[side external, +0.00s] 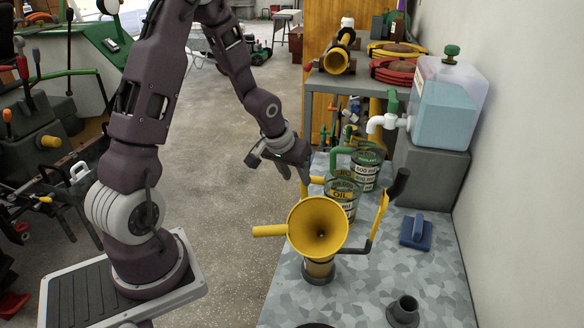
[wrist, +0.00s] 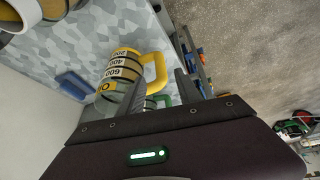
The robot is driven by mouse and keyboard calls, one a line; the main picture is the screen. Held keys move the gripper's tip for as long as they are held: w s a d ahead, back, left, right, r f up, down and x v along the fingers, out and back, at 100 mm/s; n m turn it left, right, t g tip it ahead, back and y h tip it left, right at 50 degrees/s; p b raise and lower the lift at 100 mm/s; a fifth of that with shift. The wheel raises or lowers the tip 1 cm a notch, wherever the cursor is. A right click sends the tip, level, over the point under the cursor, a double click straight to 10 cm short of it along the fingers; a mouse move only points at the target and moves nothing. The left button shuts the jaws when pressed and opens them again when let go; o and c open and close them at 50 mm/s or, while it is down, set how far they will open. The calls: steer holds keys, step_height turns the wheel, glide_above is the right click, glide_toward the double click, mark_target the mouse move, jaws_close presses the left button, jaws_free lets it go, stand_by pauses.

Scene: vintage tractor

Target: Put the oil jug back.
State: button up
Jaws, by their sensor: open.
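The oil jug (side external: 342,198) is a clear measuring jug with a yellow OIL band, upright on the grey patterned bench top. Its yellow handle (wrist: 155,70) lies just ahead of my fingertips in the wrist view, where the jug (wrist: 122,70) also shows. My gripper (wrist: 160,84) is open and empty; in the side view (side external: 303,172) it hovers just behind and left of the jug. I cannot tell whether a finger touches the handle. A similar jug with a green handle (side external: 368,165) stands behind.
A yellow funnel (side external: 318,229) with a side handle stands in front of the oil jug, hiding part of it. A yellow bent lever (side external: 383,215) is to its right. A blue-liquid tank (side external: 444,100) stands at back right.

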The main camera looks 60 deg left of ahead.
steer(key=s+d+r+m, duration=0.1)
steer(key=s+d+r, duration=0.25)
steer(key=r, duration=0.35)
steer(key=s+d+r+m, duration=0.1)
steer(key=s+d+r, duration=0.25)
steer(key=r, duration=0.25)
steer(key=s+d+r+m, duration=0.1)
steer(key=s+d+r, duration=0.1)
steer(key=s, duration=0.3)
steer(key=s+d+r+m+h, duration=0.1)
steer(key=s+d+r, duration=0.1)
steer(key=s+d, duration=0.3)
steer(key=s+d+r+m+t, duration=0.1)
steer(key=s+d+r, duration=0.1)
steer(key=s, duration=0.3)
steer(key=shift+d+r+m+h, duration=0.3)
steer(key=shift+d+m, duration=0.1)
steer(key=shift+d, duration=0.3)
